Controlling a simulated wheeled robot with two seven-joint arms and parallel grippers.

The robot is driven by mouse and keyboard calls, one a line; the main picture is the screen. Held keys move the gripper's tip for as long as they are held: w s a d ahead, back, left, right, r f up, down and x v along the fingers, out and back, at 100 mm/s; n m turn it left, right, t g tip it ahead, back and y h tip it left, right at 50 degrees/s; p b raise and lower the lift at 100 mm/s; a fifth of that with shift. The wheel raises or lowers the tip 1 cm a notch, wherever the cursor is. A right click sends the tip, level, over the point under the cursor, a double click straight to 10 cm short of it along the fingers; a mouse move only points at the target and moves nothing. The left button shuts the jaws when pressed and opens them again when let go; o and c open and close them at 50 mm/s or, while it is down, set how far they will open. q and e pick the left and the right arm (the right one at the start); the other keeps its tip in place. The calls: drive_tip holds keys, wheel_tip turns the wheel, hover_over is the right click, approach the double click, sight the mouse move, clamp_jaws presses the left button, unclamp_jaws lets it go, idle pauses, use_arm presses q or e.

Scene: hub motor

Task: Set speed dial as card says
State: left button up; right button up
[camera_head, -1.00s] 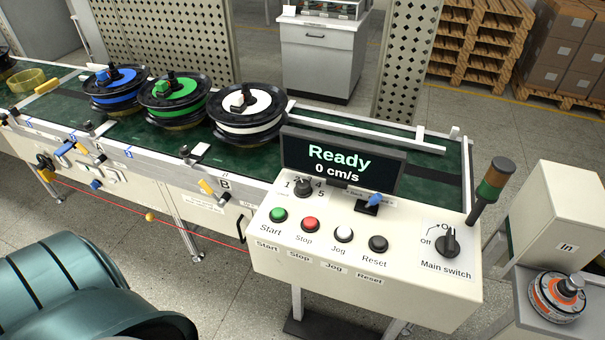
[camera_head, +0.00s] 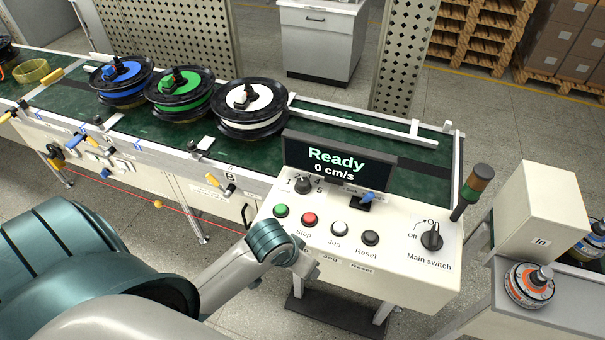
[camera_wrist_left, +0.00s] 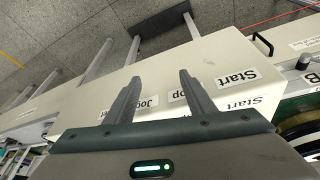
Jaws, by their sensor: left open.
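The speed dial (camera_head: 303,185) is a small dark knob on the white control panel (camera_head: 400,275), left of the blue-handled switch and below the display. Of its numbers, 1 and 5 show; its pointer setting is too small to read. The display (camera_head: 338,162) reads "Ready" and "0 cm/s". I cannot make out a card giving a speed. My left gripper (camera_head: 306,268) is at the panel's front edge, below the Start and Stop buttons, apart from the dial. In the left wrist view its two fingers (camera_wrist_left: 160,77) are apart and empty before the panel's labelled front. My right gripper is not in view.
Start (camera_head: 281,210), Stop (camera_head: 309,219), Jog (camera_head: 339,228) and Reset (camera_head: 370,238) buttons line the panel, with the main switch (camera_head: 432,237) at right. A blue-handled switch (camera_head: 368,197) stands near the dial. The conveyor (camera_head: 340,140) behind carries several spools.

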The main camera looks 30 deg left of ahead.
use_arm(q)
drive_tip(key=w+a+r+n, duration=0.1)
drive_tip(key=w+a+r, duration=0.2)
drive_tip(key=r, duration=0.4)
drive_tip(key=w+a+r+n+y, duration=0.1)
drive_tip(key=w+a+r+n, duration=0.1)
drive_tip(key=w+a+r, duration=0.2)
drive_tip(key=w+a+r+n+y, duration=0.1)
drive_tip(key=w+a+r, duration=0.2)
drive_tip(key=w+r, duration=0.3)
wheel_tip(320, 180, up, 5)
drive_tip(key=shift+a+f+t+p, duration=0.1)
drive_tip(key=shift+a+t+p, duration=0.2)
drive_tip(key=shift+a+p, duration=0.05)
drive_tip(key=shift+w+f, duration=0.2)
